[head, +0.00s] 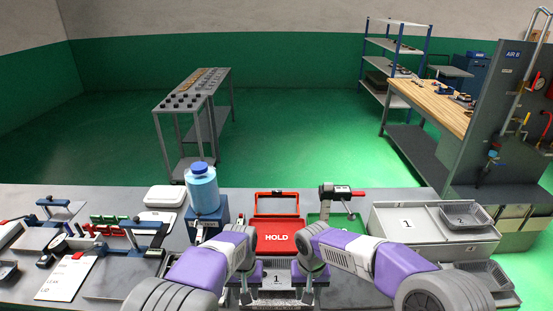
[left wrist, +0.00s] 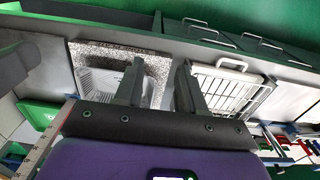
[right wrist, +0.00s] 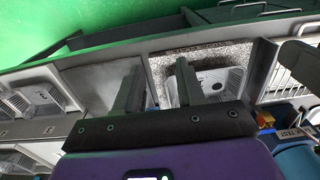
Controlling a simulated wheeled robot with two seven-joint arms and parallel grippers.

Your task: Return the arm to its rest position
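A grey tray labelled 1 (head: 278,278) sits on a speckled granite plate (left wrist: 158,72) at the near middle of the bench. My left gripper (head: 250,279) is at the tray's left side and my right gripper (head: 311,279) at its right side, both pointing down. In the left wrist view the two fingers (left wrist: 160,68) stand apart with nothing between them. In the right wrist view the fingers (right wrist: 158,70) also stand apart and empty. The fingertips are mostly hidden in the head view.
A red HOLD bin (head: 277,237) stands just behind the tray. A blue jug (head: 202,192) is at left, a green tray (head: 322,219) right of the bin. A large grey container (head: 380,222) with tray 2 (head: 467,216) is at right. Fixtures crowd the left bench.

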